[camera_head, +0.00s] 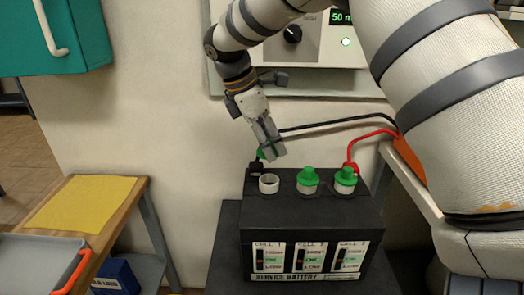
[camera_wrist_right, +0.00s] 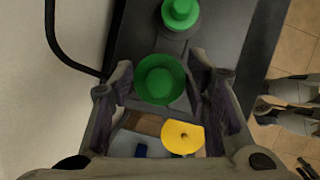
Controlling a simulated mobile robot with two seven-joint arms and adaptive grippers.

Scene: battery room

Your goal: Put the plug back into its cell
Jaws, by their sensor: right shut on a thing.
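The service battery (camera_head: 310,215) has three cells along its top. The cell on the left has an open white collar (camera_head: 269,184). Green plugs sit on the middle cell (camera_head: 308,178) and the right cell (camera_head: 345,178). My right gripper (camera_head: 270,152) points down, just above and behind the open collar. It is shut on a green plug (camera_wrist_right: 160,80), seen from above between the fingers in the right wrist view. In the head view the fingers mostly hide this plug. A seated plug (camera_wrist_right: 181,14) shows beyond it in the wrist view.
A black cable (camera_head: 335,124) and a red cable (camera_head: 365,138) run behind the battery. A bench with a yellow mat (camera_head: 84,203) and a grey tray (camera_head: 40,262) stands at left. A yellow round thing (camera_wrist_right: 183,137) shows between my fingers' bases.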

